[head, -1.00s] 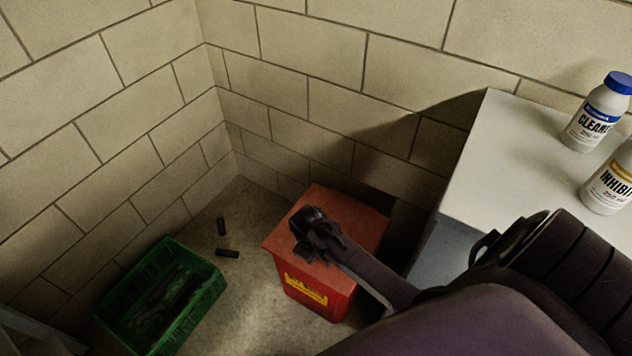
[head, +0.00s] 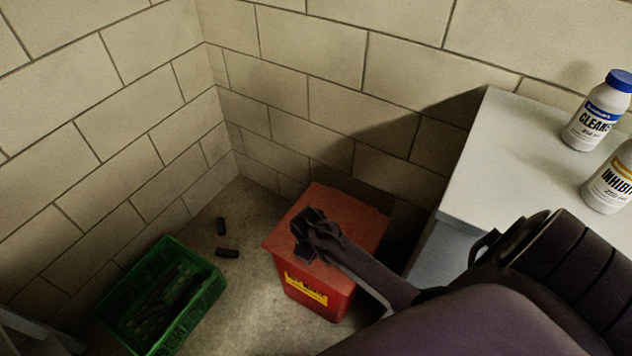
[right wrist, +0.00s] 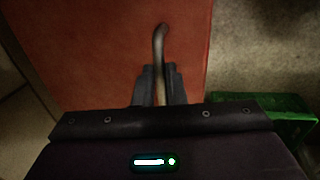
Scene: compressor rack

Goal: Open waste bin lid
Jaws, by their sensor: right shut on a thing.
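The red waste bin (head: 318,292) stands on the floor by the back wall, with a yellow label on its front. Its red lid (head: 355,215) looks closed and lies flat on top. My right gripper (head: 302,245) is over the lid's left part. In the right wrist view, my right gripper (right wrist: 159,72) is shut on a thin curved metal handle (right wrist: 159,42) that stands out against the red lid (right wrist: 100,50). In the head view the handle is hidden by the gripper. My left gripper is not in view.
A green crate (head: 207,287) with dark items in it stands on the floor left of the bin. Two small dark cylinders (head: 227,253) lie between them. A pale-topped cabinet (head: 500,160) with two white bottles (head: 598,115) is at the right. Block walls close the corner.

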